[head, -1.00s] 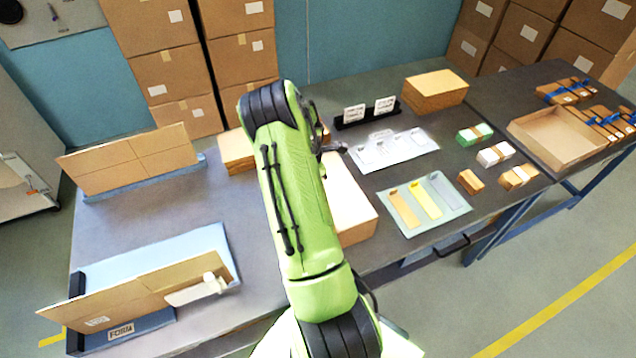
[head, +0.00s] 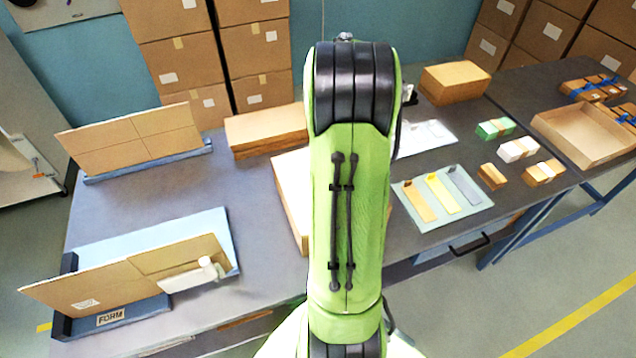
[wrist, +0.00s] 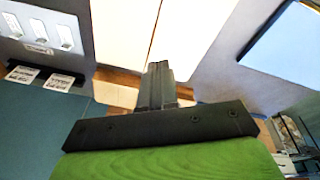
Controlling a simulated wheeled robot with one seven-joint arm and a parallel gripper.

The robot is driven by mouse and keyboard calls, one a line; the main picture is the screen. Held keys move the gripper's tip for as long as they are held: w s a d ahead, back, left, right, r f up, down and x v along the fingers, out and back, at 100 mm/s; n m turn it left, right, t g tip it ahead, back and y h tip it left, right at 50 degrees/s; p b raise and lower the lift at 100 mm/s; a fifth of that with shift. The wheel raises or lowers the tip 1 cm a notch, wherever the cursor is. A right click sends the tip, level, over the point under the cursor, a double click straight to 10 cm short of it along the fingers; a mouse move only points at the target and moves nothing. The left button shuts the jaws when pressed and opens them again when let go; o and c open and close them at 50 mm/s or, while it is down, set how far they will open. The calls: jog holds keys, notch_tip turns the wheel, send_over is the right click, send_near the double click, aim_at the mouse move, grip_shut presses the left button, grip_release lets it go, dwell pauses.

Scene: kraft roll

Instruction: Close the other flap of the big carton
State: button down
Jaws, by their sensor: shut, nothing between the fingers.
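A low box with a pale top, which I take for the big carton (head: 291,193), lies on the table in the head view, mostly hidden behind my arm. In the wrist view its top shows as two pale panels (wrist: 195,35) split by a thin dark seam. I cannot tell whether either flap stands up. My gripper (wrist: 160,72) is shut and empty, its fingertips in front of the seam in the picture; I cannot tell whether they touch. The head view hides my gripper behind the arm.
Brown flat stacks lie behind the carton (head: 266,130) and at the back right (head: 455,82). A FORM fixture (head: 110,318) with a brown board stands front left, another upright board (head: 130,140) back left. A tray with coloured strips (head: 445,198) lies right. The table between is clear.

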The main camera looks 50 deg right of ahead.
jog(key=f+m+b, duration=0.1)
jog(key=m+b, duration=0.1)
jog(key=m, duration=0.1)
jog(key=m+b, duration=0.2)
jog(key=b, duration=0.1)
send_near(306, 186)
jog(key=shift+t+h, duration=0.3)
jog(key=shift+t, duration=0.1)
jog(key=d+f, duration=0.1)
jog(key=f, duration=0.1)
jog(key=d+f, duration=0.4)
jog(key=shift+s+d, duration=0.15)
jog(key=shift+s, duration=0.25)
jog(key=shift+f, duration=0.15)
jog(key=shift+f, duration=0.1)
